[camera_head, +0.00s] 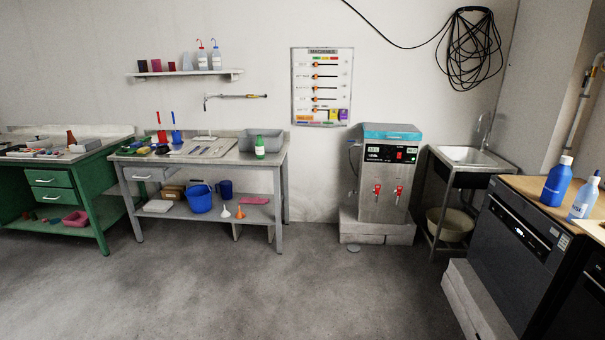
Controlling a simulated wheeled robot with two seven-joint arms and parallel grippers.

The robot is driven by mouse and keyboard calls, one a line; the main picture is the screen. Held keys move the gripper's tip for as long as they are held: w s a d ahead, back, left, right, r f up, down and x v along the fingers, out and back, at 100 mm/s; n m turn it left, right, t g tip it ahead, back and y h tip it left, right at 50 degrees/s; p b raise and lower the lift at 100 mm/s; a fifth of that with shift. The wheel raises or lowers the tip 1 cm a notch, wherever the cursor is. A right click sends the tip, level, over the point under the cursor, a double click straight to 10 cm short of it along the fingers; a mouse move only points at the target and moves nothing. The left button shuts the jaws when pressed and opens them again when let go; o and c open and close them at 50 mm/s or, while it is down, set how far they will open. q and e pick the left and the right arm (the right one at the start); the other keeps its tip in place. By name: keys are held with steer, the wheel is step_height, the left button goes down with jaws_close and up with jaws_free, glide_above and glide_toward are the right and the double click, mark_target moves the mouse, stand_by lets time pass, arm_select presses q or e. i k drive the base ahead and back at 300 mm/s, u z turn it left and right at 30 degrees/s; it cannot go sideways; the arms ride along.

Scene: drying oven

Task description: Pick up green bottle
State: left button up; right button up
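A small green bottle (260,147) with a white label stands upright near the right front edge of the grey workbench (282,159), just in front of a grey bin. It is some distance away across the floor. Neither of my grippers shows in the head view, so I cannot see their state.
A grey bin (262,134) stands behind the bottle. A green bench (95,190) is at the left. A steel water boiler (385,165) on blocks and a sink (470,155) stand to the right. A dark appliance (515,235) fills the near right. The middle floor (270,290) is clear.

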mark_target(260, 146)
steer(key=z, duration=0.1)
steer(key=i, duration=4.1)
steer(key=z, duration=0.05)
